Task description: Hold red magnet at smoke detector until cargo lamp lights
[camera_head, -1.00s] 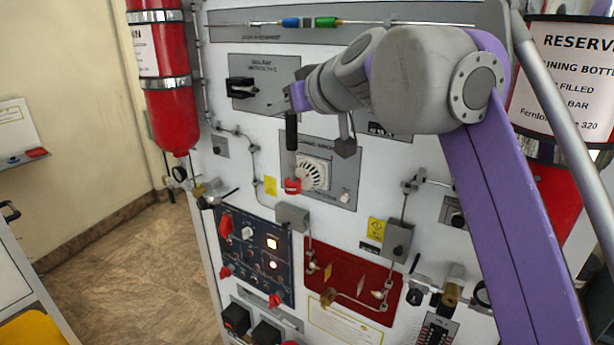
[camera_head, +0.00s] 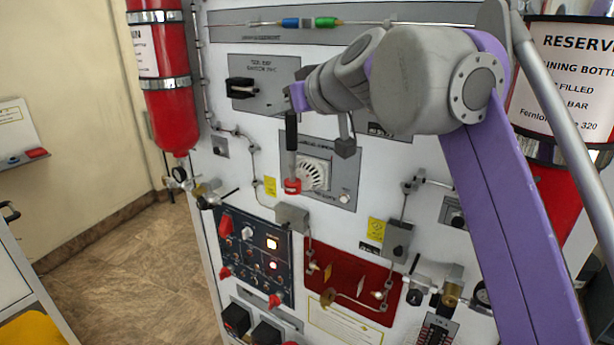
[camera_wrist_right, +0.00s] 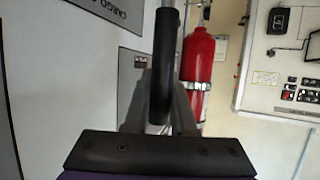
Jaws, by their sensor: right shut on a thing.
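My right gripper (camera_head: 291,108) is shut on the black handle (camera_head: 291,132) of a tool that hangs down in front of the panel. The red magnet (camera_head: 292,187) is at the tool's lower end, at the left edge of the white round smoke detector (camera_head: 314,174). I cannot tell whether they touch. In the right wrist view the black handle (camera_wrist_right: 164,70) stands upright between the fingers and hides the magnet and detector. A blue control panel (camera_head: 242,277) has a lit whitish-orange lamp (camera_head: 272,243) and a lit reddish lamp (camera_head: 273,265); their labels are unreadable. My left gripper is not in view.
A red bottle (camera_head: 168,105) hangs at the left of the white panel, and a labelled reserve bottle (camera_head: 566,85) at the right. Pipes and valves surround a red plate (camera_head: 335,270) below the detector. Open floor (camera_head: 130,265) lies at the left.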

